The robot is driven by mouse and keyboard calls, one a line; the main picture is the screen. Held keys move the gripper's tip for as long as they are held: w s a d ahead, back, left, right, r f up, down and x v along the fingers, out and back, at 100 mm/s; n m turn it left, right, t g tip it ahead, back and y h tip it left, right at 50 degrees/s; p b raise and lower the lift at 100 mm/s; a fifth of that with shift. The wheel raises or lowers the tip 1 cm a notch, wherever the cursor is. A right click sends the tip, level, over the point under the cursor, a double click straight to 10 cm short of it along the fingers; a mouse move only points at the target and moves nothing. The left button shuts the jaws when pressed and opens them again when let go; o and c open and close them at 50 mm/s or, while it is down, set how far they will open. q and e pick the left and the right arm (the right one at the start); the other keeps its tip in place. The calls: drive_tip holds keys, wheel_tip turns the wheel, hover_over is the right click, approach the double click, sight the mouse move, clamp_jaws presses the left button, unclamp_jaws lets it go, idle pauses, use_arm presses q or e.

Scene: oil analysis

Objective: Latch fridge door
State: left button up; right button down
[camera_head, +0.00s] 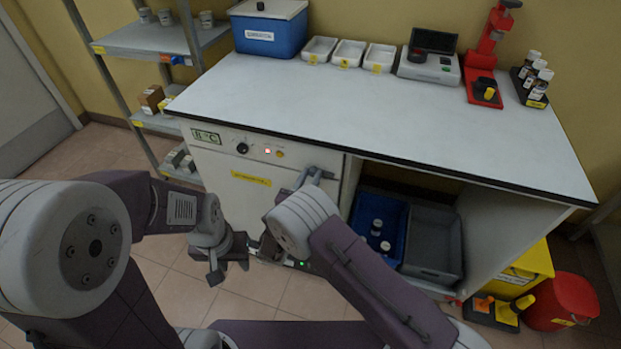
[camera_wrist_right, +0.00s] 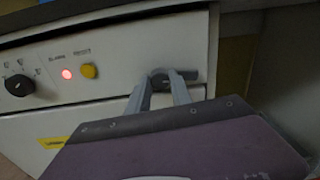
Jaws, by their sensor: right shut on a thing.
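The white fridge (camera_head: 212,160) is built in under the left part of the bench. Its front panel carries a dark knob, a lit red lamp and a yellow button, and its door appears closed against the frame. A dark grey latch handle (camera_wrist_right: 188,75) lies roughly level at the panel's right edge in the right wrist view. My right gripper (camera_wrist_right: 160,77) has its two grey fingers shut on this handle; in the head view its fingertips (camera_head: 314,174) reach the panel's right end. My left gripper (camera_head: 230,266) hangs in front of the fridge, clear of the handle; its jaw opening is unclear.
The bench top (camera_head: 350,110) is mostly clear. A blue box (camera_head: 268,35), white trays and a red device (camera_head: 487,50) stand along its back. Blue (camera_head: 363,205) and grey (camera_head: 432,238) bins fill the open bay right of the fridge. A shelf rack (camera_head: 140,40) stands left.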

drive_tip(key=m+b, duration=0.2)
drive_tip(key=m, duration=0.2)
drive_tip(key=shift+f+m, duration=0.15)
drive_tip(key=shift+m, duration=0.15)
drive_tip(key=m+b, duration=0.3)
drive_tip(key=m, duration=0.1)
drive_tip(key=m+b, duration=0.5)
drive_tip(key=b, duration=0.2)
drive_tip(key=shift+m+y, duration=0.4)
drive_tip(key=shift+r+m+b, duration=0.2)
drive_tip(key=shift+m+b, duration=0.7)
drive_tip(key=shift+b, duration=0.35)
drive_tip(key=c, duration=1.1)
unclamp_jaws()
drive_tip(key=shift+c, duration=0.2)
drive_tip(key=shift+a, duration=0.1)
